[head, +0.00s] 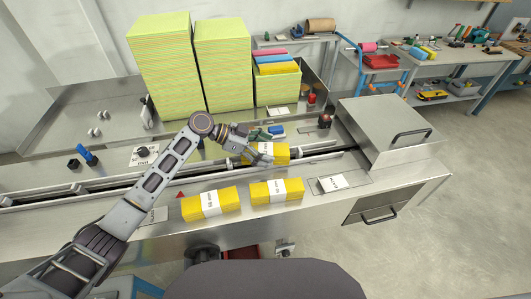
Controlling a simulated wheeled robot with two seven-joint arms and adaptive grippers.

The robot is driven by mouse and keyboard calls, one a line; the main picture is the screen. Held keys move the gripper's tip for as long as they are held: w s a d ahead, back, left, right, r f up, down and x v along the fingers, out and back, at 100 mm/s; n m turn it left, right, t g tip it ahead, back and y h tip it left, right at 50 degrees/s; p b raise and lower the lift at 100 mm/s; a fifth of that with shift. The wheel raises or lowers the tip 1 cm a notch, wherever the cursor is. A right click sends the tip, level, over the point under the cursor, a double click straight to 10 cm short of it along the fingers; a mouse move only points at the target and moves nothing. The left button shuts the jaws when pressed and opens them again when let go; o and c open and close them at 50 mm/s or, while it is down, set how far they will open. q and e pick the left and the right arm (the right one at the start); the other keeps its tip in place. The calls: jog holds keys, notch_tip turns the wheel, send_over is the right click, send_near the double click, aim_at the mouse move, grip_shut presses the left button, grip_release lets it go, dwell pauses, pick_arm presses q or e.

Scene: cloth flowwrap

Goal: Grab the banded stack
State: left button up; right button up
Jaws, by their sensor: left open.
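A yellow stack with a white paper band (281,154) lies on the machine's track, in the middle of the head view. My left gripper (263,148) is open at the left end of this stack, with its fingers over and beside it; I cannot tell if they touch it. The gripper hides part of the stack and its band. Two more yellow banded stacks lie on the front steel ledge: a left one (191,205) and a right one (262,192). My right gripper is out of view.
Tall yellow-green piles (163,68) stand behind the track. A steel hood with a handle (384,130) closes off the track at right. A white label plate (331,184) lies on the ledge. Workbenches (428,56) with tools stand at the back right.

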aim_at(265, 149)
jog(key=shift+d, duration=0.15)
pick_arm(q)
jog(key=shift+c, duration=0.6)
jog(key=c, duration=1)
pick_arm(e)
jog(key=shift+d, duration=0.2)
pick_arm(q)
jog(key=shift+o, duration=0.2)
jog(key=shift+r, duration=0.1)
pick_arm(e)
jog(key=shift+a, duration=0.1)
pick_arm(q)
jog(key=shift+r, duration=0.65)
notch_tip(265, 149, up, 7)
jog(key=shift+f+b, duration=0.1)
jog(key=shift+b, duration=0.65)
jog(key=shift+r, duration=0.85)
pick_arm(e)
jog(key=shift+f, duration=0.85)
